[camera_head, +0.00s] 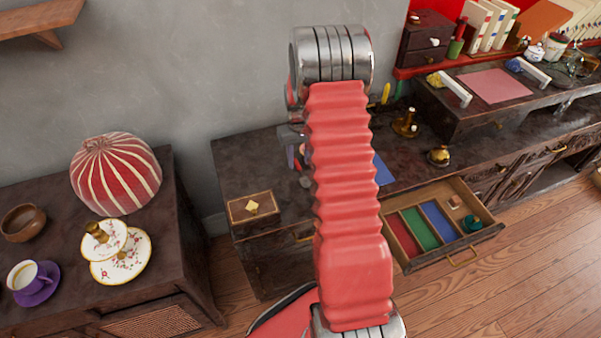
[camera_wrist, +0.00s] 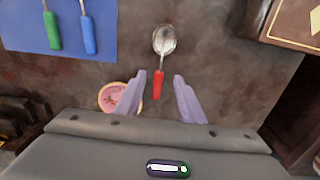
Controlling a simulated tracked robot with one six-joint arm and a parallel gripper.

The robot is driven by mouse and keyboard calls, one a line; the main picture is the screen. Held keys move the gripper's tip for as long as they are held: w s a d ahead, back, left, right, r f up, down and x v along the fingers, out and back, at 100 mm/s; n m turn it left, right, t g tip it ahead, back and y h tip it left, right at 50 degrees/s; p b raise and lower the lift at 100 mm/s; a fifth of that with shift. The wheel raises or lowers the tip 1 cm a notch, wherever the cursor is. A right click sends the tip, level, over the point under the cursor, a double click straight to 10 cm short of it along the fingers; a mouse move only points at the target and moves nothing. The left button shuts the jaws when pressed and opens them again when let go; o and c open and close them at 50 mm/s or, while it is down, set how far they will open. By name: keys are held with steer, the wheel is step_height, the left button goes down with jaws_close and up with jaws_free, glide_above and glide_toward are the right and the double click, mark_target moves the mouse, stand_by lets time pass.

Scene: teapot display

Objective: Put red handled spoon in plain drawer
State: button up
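The red handled spoon (camera_wrist: 164,42) lies on the dark desk top in the wrist view, bowl away from me and red handle toward me. My gripper (camera_wrist: 160,75) is open, with its two pale purple fingers on either side of the handle. I cannot tell whether they are at its height. I cannot tell whether this is the plain drawer.
A blue mat (camera_wrist: 100,48) with green and blue handled utensils lies left of the spoon. A round pink-topped item (camera_wrist: 113,97) sits near the left finger. A brown box (camera_head: 253,208) stands on the desk's left end. Brass items (camera_head: 406,124) stand farther back.

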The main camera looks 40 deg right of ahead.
mark_target(300, 169)
steer(key=shift+f, duration=1.55)
jaws_close()
